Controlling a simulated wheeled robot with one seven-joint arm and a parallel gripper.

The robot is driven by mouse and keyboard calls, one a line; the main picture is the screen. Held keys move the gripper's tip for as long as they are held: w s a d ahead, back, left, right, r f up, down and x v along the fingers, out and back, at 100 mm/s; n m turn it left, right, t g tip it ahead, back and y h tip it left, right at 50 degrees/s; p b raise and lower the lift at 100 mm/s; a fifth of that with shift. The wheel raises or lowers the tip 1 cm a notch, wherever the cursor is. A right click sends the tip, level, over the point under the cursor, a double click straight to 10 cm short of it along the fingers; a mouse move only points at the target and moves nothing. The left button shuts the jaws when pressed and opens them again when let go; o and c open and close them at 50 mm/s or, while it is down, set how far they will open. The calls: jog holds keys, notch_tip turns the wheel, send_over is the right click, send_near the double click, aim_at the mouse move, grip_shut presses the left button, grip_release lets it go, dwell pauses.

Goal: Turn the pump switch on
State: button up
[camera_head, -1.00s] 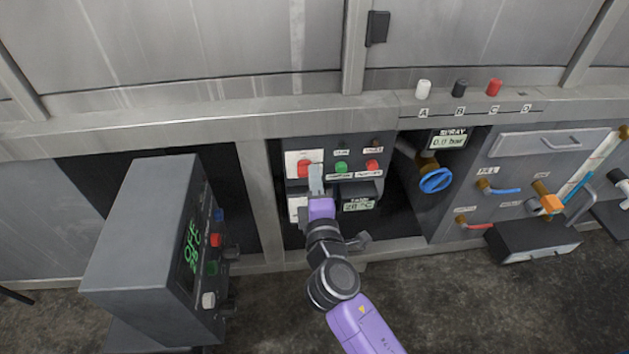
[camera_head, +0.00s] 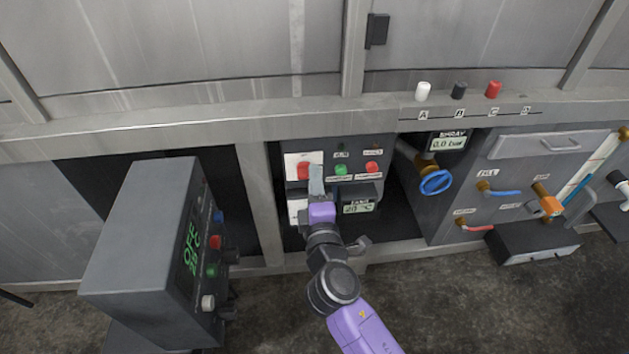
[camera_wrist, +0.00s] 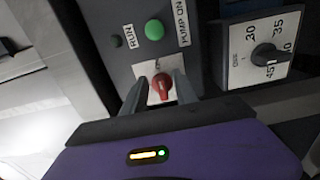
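A red rotary knob (camera_wrist: 162,86) sits on a white plate left of a green button (camera_head: 341,168) on the grey panel in the head view. The wrist view shows a "PUMP ON" label beside the green button (camera_wrist: 154,30). The head view shows the red knob (camera_head: 303,171) partly behind my fingers. My gripper (camera_wrist: 158,84) is open, with one finger on each side of the red knob. Gaps seem to show beside the knob, and contact cannot be told. My gripper (camera_head: 316,178) is also in front of the panel in the head view.
A numbered dial (camera_wrist: 264,56) on a white plate lies close to my gripper. A grey control box (camera_head: 140,240) stands left. A blue valve wheel (camera_head: 435,182) is right.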

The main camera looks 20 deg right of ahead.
jog(key=v, duration=0.7)
jog(key=shift+s+p, duration=0.2)
jog(key=shift+p, duration=0.15)
jog(key=s+a+m+y, duration=0.5)
jog(key=s+y, duration=0.2)
jog(key=s, duration=0.4)
jog(key=s+d+r+m+g+h+p, duration=0.1)
jog(key=s+d+m, duration=0.3)
jog(key=s, duration=0.8)
jog(key=s+d+r+m+g, duration=0.15)
jog(key=s+m, duration=0.35)
jog(key=s, duration=0.7)
notch_tip(320, 180, up, 30)
jog(key=p, duration=3)
jog(key=shift+d, duration=0.2)
jog(key=shift+s, duration=0.1)
